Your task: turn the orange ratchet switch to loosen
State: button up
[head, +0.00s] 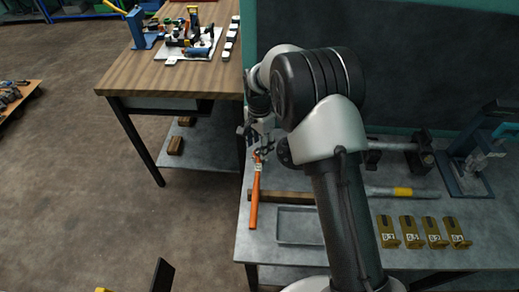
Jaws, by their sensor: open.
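The orange-handled ratchet (255,198) lies on the grey bench top near its left edge, its handle pointing towards the near side. Its upper end, with a small pale patch, is close to my gripper (263,152). My gripper is open above or beside that end; I cannot tell whether it touches the ratchet. The switch itself is too small and partly hidden by my gripper to make out its position.
A shallow grey tray (300,226) and a wooden bar (284,196) lie right of the handle. Several brass-coloured labelled blocks (410,231) stand further right. A wooden table (160,75) with parts adjoins at the upper left. Open floor (90,190) lies left.

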jog(key=shift+f, duration=0.75)
jog(key=shift+c, duration=0.3)
jog(key=c, duration=1)
